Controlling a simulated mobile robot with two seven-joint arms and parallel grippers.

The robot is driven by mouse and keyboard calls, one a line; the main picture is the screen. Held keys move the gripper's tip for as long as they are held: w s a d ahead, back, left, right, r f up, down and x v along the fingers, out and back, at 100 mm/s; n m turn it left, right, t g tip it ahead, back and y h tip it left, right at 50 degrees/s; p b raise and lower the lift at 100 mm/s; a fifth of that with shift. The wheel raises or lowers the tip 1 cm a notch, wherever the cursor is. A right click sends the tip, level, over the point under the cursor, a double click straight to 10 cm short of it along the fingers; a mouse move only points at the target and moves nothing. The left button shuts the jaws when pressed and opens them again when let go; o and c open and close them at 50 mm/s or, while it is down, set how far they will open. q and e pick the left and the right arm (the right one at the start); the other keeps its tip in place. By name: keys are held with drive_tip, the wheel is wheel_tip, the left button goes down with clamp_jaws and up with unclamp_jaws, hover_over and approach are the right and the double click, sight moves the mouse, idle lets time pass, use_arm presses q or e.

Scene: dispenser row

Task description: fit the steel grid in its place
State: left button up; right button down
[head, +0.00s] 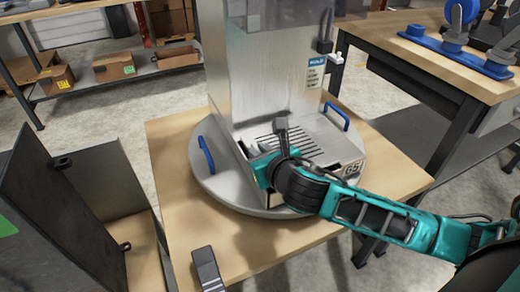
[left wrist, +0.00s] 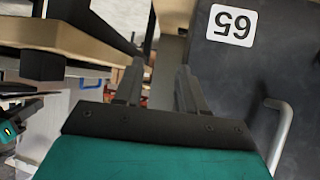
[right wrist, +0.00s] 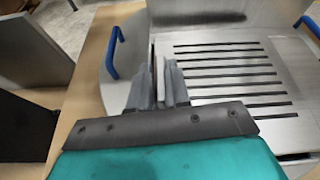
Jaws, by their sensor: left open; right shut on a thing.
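The steel grid (head: 300,142), a pale plate with dark slots, lies over the drip tray area at the front of the steel dispenser (head: 265,70). It also shows in the right wrist view (right wrist: 230,75). My right gripper (right wrist: 160,82) is shut on the grid's left edge. In the head view the right gripper (head: 282,130) reaches in from the right and hides part of the grid's near side. I cannot tell whether the grid lies flush; a dark gap shows near its right end. My left gripper (left wrist: 158,85) is open and empty in the left wrist view.
The dispenser stands on a round base (head: 215,180) with blue handles (head: 205,155) on a wooden table (head: 400,180). A dark open cabinet (head: 60,220) is at the left. The left wrist view shows a dark panel (left wrist: 230,75) with a white label and a handle.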

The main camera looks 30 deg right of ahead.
drive_tip(key=shift+f+b, duration=0.35)
drive_tip(key=shift+f, duration=0.45)
idle(0.4)
drive_tip(key=c, duration=1)
unclamp_jaws()
drive_tip(key=d+p+v, duration=0.1)
drive_tip(key=p+v, duration=0.2)
drive_tip(key=v, duration=1)
drive_tip(key=shift+a, duration=0.45)
